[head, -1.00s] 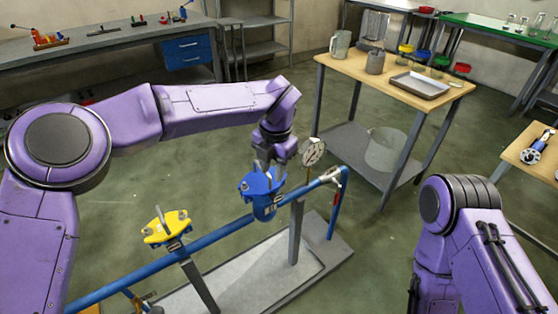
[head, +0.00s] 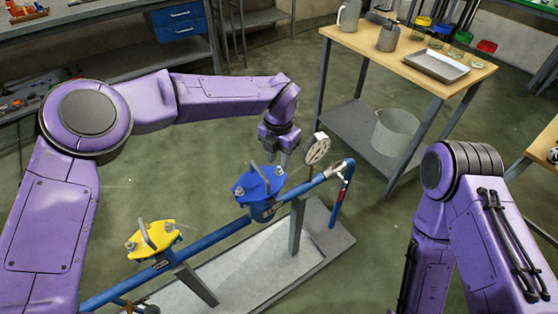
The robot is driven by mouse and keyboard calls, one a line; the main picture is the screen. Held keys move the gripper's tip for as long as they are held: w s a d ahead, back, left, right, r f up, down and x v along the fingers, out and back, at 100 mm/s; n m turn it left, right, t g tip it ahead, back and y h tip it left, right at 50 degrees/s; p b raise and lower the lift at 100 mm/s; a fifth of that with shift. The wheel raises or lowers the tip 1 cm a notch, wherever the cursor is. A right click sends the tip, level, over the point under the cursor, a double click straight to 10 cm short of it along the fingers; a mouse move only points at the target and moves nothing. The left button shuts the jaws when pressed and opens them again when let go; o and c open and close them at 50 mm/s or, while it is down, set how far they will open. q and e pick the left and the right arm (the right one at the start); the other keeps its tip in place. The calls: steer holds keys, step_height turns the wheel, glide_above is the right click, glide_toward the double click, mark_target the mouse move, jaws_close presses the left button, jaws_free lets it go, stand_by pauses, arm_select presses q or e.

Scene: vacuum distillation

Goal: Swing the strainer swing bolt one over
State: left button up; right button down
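A blue strainer (head: 258,183) sits on the blue pipe (head: 222,235), with a flat lid and small metal swing bolts at its edges. One bolt (head: 240,191) shows at the lid's left side and another (head: 279,171) at its right. A yellow-lidded fitting (head: 152,239) sits further left on the same pipe. My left gripper (head: 278,157) hangs just above and behind the blue lid's right side, pointing down. Its two fingers look apart, with nothing seen between them. I cannot tell whether it touches the right bolt. My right gripper is out of view.
The pipe rests on posts over a grey base (head: 310,245). A wooden-topped table (head: 410,62) with jugs and a metal tray (head: 437,67) stands behind right, with a bucket (head: 396,132) on its lower shelf.

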mark_target(279, 173)
arm_select(q)
step_height(279, 173, down, 2)
steer(key=shift+f, duration=0.25)
jaws_close()
